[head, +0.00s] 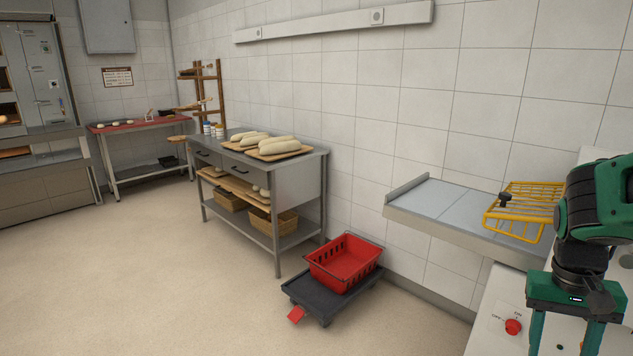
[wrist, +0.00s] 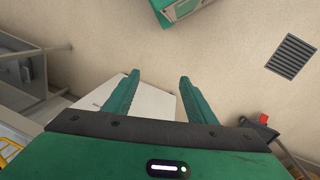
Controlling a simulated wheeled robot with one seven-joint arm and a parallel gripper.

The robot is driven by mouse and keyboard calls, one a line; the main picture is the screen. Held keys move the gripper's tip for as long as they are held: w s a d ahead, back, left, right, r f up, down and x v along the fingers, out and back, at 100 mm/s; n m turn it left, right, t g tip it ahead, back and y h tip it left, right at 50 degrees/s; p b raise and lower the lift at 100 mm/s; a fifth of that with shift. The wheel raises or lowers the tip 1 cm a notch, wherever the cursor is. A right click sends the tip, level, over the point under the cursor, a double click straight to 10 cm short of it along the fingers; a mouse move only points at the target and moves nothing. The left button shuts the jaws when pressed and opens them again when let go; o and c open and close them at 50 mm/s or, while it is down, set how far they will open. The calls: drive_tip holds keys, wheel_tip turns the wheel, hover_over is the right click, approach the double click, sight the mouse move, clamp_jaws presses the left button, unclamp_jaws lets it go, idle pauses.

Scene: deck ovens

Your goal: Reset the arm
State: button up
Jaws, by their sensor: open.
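My green arm stands at the right edge of the head view, with its black wrist joint above the green gripper body. My gripper (head: 565,338) points down there, and its fingertips are cut off by the bottom edge. In the wrist view my gripper (wrist: 155,85) shows two green fingers spread apart with nothing between them. Behind the fingers lie a pale flat surface and the beige floor. The gripper is open and empty.
A yellow wire rack (head: 524,210) lies on the wall shelf (head: 430,200) close to my arm. A red basket (head: 345,262) sits on a dark trolley (head: 312,295). A steel table (head: 305,185) bears loaves. Open floor (head: 150,280) lies at left.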

drive_tip(key=s+a+r+n+t+y, duration=0.1)
drive_tip(key=s+a+r, duration=0.1)
drive_tip(key=s+a, duration=0.3)
drive_tip(key=shift+s+r+y, duration=0.3)
drive_tip(key=shift+s, duration=0.15)
idle(0.5)
